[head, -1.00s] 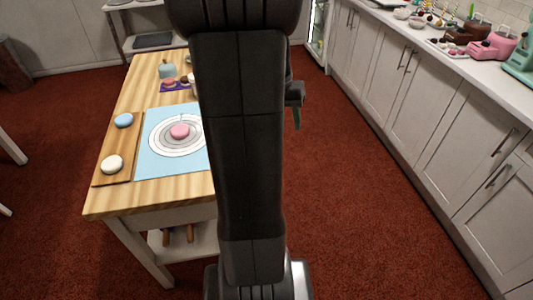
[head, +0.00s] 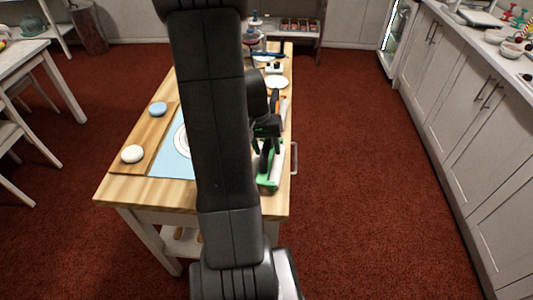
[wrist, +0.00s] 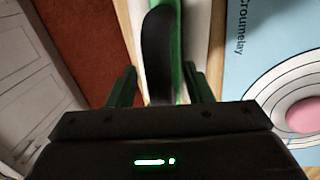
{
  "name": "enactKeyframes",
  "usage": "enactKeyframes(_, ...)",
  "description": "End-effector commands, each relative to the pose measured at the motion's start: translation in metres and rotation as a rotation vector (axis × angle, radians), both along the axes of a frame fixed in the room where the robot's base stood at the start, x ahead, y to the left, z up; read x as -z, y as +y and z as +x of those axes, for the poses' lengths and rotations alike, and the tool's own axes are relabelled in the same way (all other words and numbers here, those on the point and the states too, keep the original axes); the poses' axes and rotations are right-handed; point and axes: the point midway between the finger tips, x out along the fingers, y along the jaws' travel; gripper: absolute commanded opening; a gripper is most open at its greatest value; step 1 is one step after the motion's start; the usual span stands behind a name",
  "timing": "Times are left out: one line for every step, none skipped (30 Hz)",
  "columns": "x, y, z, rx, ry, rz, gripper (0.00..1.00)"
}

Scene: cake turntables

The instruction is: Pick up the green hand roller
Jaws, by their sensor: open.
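The green hand roller (head: 269,183) lies at the right edge of the wooden table in the head view, partly hidden by my gripper. In the wrist view, the roller (wrist: 158,45) shows a curved black handle over green parts. My gripper (wrist: 161,80) is open, with one green finger on each side of the black handle. The fingers look apart from the handle, and nothing is held. In the head view, my gripper (head: 267,150) is just above or around the roller; the exact height cannot be told.
A blue mat (wrist: 262,60) with printed rings and a pink round piece (wrist: 303,115) lies beside the roller. A wooden board (head: 146,143) holds a blue and a white round piece. White dishes and bottles stand farther back. The red floor right of the table is clear.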

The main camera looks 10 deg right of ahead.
Motion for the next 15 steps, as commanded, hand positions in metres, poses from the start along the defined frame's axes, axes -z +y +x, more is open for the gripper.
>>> enactKeyframes(0.002,-0.0004,-0.0003,0.0,0.001,0.0,0.46)
enactKeyframes(0.0025,-0.0006,-0.0002,0.0,0.0,0.0,0.46)
enactKeyframes(0.0026,-0.0005,-0.0001,0.0,0.0,0.0,0.46)
enactKeyframes(0.0026,-0.0005,-0.0001,0.001,-0.001,0.0,0.46)
enactKeyframes(0.0025,-0.0005,-0.0001,0.001,-0.001,0.0,0.46)
enactKeyframes(0.0025,-0.0005,0.0,0.0,-0.001,0.0,0.46)
enactKeyframes(0.0024,-0.0004,0.0,0.0,-0.001,0.0,0.46)
enactKeyframes(0.0024,-0.0004,0.0,0.0,-0.001,0.0,0.44)
enactKeyframes(0.0023,-0.0004,0.0001,0.0,-0.001,0.0,0.36)
enactKeyframes(0.0023,-0.0004,0.0001,0.0,-0.001,0.0,0.3)
enactKeyframes(0.0023,-0.0004,0.0001,0.0,-0.001,0.0,0.25)
enactKeyframes(0.0023,-0.0004,0.0001,0.0,-0.001,0.0,0.17)
enactKeyframes(0.0022,-0.0004,0.0001,0.0,-0.001,0.0,0.11)
enactKeyframes(0.0022,-0.0004,0.0001,0.0,-0.001,0.0,0.05)
enactKeyframes(0.0022,-0.0004,0.0001,0.0,-0.001,0.0,0.0)
